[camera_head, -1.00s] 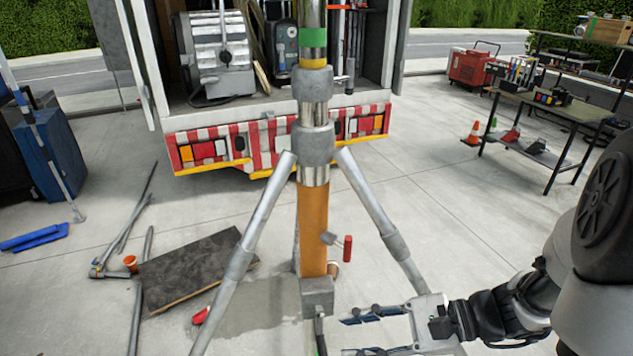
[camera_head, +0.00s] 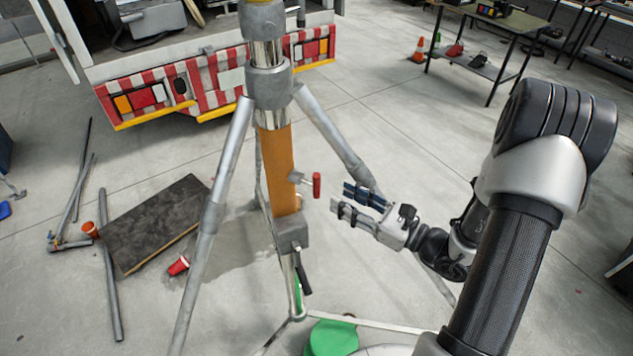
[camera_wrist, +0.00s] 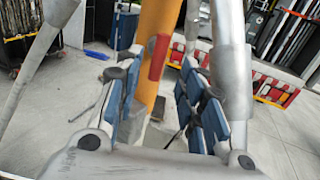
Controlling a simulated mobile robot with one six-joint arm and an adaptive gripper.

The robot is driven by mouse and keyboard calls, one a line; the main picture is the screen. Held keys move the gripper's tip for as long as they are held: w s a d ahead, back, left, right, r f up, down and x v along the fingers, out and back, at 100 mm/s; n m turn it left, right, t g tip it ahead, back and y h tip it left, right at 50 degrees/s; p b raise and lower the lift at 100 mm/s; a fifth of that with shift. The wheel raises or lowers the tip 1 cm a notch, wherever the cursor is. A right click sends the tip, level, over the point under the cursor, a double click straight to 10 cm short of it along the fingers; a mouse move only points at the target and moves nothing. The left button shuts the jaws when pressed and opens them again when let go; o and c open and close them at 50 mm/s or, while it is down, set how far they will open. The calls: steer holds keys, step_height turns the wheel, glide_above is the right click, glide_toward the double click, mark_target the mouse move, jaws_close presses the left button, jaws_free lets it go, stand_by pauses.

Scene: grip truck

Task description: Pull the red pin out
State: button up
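The red pin (camera_head: 316,185) is a short upright red handle on a grey fitting at the right side of the orange post (camera_head: 280,165). In the wrist view the red pin (camera_wrist: 159,57) stands in front of the orange post, between and beyond my fingers. My gripper (camera_head: 347,201) is open and empty. Its blue-padded fingers point left toward the pin, a short gap to the right of it and slightly lower in the picture. In the wrist view my gripper (camera_wrist: 154,85) has its fingers on either side of the pin, not touching it.
Grey tripod legs (camera_head: 335,135) slope down around the post, one close behind my gripper. A dark board (camera_head: 155,222), a red cup (camera_head: 178,265) and loose pipes (camera_head: 110,270) lie on the left. A striped truck bumper (camera_head: 215,85) is behind. The floor to the right is mostly clear.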

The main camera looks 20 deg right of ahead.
mark_target(317, 184)
steer(key=x, duration=0.8)
steer(key=shift+w+a, duration=0.2)
steer(key=shift+w, duration=0.15)
steer(key=shift+c, duration=0.5)
jaws_close()
